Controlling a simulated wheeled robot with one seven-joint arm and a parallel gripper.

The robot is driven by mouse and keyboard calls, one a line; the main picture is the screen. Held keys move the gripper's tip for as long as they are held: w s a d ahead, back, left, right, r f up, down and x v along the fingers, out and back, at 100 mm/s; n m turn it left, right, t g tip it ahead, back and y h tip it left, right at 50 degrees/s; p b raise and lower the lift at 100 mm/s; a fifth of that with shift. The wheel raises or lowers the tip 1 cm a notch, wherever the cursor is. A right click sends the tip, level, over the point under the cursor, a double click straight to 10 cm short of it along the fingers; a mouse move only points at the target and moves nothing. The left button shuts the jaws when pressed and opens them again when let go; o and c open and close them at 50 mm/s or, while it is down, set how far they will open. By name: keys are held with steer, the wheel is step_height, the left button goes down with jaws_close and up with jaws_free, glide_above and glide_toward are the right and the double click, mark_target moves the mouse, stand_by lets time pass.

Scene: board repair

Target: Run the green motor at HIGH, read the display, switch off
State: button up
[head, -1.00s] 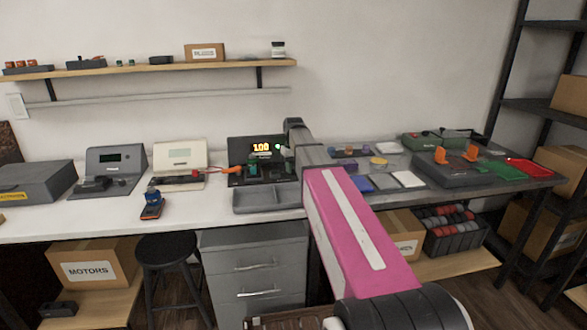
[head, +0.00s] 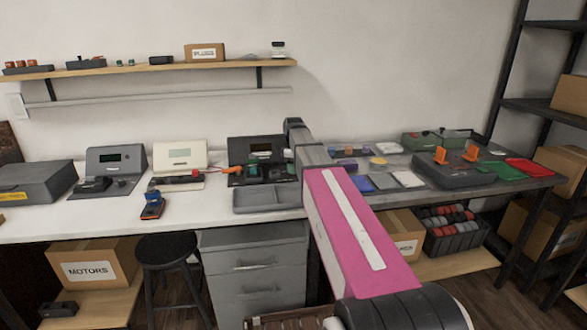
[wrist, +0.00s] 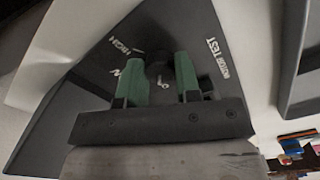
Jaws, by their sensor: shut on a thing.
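The dark motor test unit (head: 262,148) stands at the back of the bench in the head view, its display dark and unlit. In the wrist view its sloped panel (wrist: 88,85) carries the words HIGH and MOTOR TEST. My gripper (wrist: 163,72) has green fingers shut on the dark knob (wrist: 184,72) on that panel. A white mark shows beside the knob, but I cannot read its setting surely. Small green parts (head: 253,170) show at the unit's front in the head view; I cannot tell surely which is the motor and which are my fingers.
A grey tray (head: 265,208) lies just in front of the unit. A cream meter (head: 180,153) and a grey meter (head: 117,157) stand to the left, with a blue and orange tool (head: 152,206) in front. A stool (head: 165,250) stands below the bench.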

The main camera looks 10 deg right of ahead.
steer(key=shift+n, duration=1)
steer(key=o, duration=0.9)
step_height(320, 180, up, 11)
steer(key=shift+f, duration=0.1)
